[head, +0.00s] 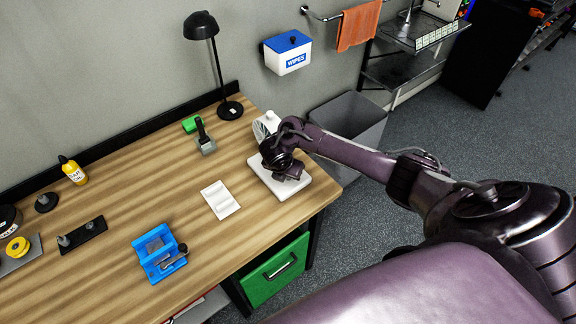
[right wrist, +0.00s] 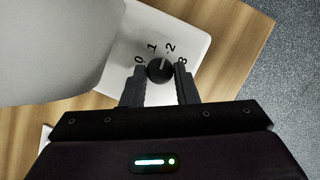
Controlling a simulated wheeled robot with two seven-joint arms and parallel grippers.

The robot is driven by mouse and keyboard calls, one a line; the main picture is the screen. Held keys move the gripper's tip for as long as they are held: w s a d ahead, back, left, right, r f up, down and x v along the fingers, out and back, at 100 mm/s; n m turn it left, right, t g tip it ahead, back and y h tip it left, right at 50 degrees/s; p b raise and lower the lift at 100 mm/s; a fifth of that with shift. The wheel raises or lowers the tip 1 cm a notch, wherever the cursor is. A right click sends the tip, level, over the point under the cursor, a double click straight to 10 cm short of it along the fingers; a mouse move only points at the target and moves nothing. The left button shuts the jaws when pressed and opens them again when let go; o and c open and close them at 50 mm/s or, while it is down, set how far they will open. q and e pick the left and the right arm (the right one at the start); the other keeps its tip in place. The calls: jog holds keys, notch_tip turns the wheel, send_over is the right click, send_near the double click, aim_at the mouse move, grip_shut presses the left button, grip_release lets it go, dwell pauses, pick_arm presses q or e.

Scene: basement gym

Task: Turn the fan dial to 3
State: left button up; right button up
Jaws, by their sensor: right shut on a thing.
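The white fan stands at the right end of the wooden bench, its base (head: 303,190) flat on the top and its head (head: 264,125) partly behind my right arm. In the right wrist view the black fan dial (right wrist: 160,69) sits on the white base (right wrist: 190,30), with 0, 1, 2 and 3 in an arc around its far side. Its white pointer line points between 1 and 2, nearer the 2. My right gripper (right wrist: 161,72) is shut on the dial, one finger on each side; it also shows in the head view (head: 290,176). My left gripper is out of view.
A white rectangular plate (head: 220,199) lies left of the fan base. A black lamp (head: 229,109) stands behind. A blue open box (head: 160,252) sits near the front edge. In the right wrist view a large pale rounded form (right wrist: 50,45) fills the upper left.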

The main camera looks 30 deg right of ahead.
jog(key=shift+w+r+m, duration=0.1)
jog(key=shift+m, duration=0.3)
jog(key=o, duration=1)
jog(key=shift+p+v, duration=0.35)
jog(key=shift+v, duration=3.5)
jog(key=shift+a, duration=0.1)
